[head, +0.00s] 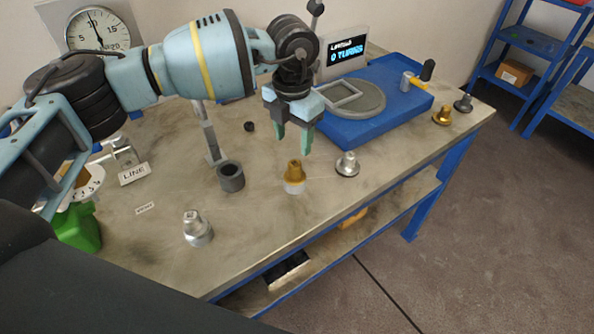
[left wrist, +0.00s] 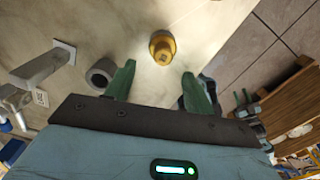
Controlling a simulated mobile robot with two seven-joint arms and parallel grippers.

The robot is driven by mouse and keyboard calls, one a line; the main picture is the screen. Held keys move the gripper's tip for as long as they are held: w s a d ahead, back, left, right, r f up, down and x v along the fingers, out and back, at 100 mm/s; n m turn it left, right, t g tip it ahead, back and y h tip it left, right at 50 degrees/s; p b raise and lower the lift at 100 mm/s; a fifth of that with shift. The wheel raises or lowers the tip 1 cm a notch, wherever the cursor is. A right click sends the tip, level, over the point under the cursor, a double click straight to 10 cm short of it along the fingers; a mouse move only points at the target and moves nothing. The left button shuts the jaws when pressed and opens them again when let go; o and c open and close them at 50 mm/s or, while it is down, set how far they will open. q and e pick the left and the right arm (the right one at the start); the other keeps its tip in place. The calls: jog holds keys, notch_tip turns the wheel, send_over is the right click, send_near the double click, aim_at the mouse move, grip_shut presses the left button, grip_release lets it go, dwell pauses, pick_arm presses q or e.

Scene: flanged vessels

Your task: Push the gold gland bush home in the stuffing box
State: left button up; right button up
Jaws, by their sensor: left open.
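A gold gland bush (head: 294,171) stands upright near the front of the bench, with a pale band around its foot. It also shows in the left wrist view (left wrist: 162,47). A dark grey hollow cylinder (head: 230,177), perhaps the stuffing box, stands apart to its left with its open top bare; it also shows in the left wrist view (left wrist: 101,75). My left gripper (head: 293,138) is open and empty, fingers down, above and just behind the gold bush, not touching it. What may be my right gripper (left wrist: 243,102) shows small in the left wrist view; its jaws are unclear.
Silver stepped pieces stand at front left (head: 197,228) and right of the bush (head: 347,164). A second gold piece (head: 442,115) and a grey one (head: 463,103) stand at the right end. A blue base (head: 385,120) with a round plate lies behind. A grey post (head: 211,140) stands behind the cylinder.

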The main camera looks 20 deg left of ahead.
aim_at(294, 163)
pick_arm(q)
jog(key=shift+s, duration=0.1)
jog(key=shift+f, duration=1.3)
jog(key=shift+s+d+f, duration=0.1)
jog(key=shift+f, duration=1.2)
jog(key=shift+s+d+f, duration=0.1)
jog(key=shift+f, duration=1.15)
grip_shut()
jog(key=shift+r, duration=0.15)
